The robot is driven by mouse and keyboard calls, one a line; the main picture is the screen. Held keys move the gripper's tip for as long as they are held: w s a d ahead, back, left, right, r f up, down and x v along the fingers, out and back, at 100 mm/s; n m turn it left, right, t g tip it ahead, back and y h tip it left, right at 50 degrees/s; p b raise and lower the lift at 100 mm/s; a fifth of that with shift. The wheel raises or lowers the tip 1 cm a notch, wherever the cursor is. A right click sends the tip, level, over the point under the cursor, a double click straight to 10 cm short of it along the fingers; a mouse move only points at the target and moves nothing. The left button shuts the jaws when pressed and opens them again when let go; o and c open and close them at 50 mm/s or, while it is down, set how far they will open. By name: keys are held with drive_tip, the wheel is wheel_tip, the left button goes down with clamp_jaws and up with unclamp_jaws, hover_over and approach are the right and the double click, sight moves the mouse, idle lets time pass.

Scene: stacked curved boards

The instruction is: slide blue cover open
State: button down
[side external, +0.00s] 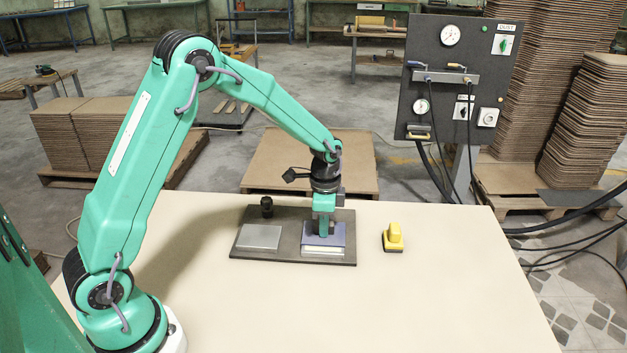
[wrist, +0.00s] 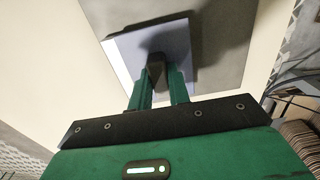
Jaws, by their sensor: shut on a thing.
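The blue cover (side external: 309,230) lies at the right part of a dark base plate (side external: 280,250) on the table. A pale, white-edged strip (side external: 323,250) shows along its near edge. My gripper (side external: 323,234) points straight down over the cover. In the wrist view, the two green fingers of my gripper (wrist: 158,82) close on a dark upright handle (wrist: 156,66) on the blue cover (wrist: 125,48). Part of the cover is behind the fingers and in shadow.
A light grey square plate (side external: 259,237) lies on the left of the base plate, with a black knob (side external: 267,206) behind it. A yellow block-like object (side external: 393,237) stands to the right. The near and right parts of the table (side external: 440,300) are clear.

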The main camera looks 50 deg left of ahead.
drive_tip(key=shift+w+a, duration=2.25)
drive_tip(key=shift+w, duration=0.05)
drive_tip(key=c, duration=1.3)
unclamp_jaws()
drive_tip(key=shift+r, duration=0.1)
drive_tip(key=shift+r, duration=3.45)
drive_tip(key=shift+s, duration=0.1)
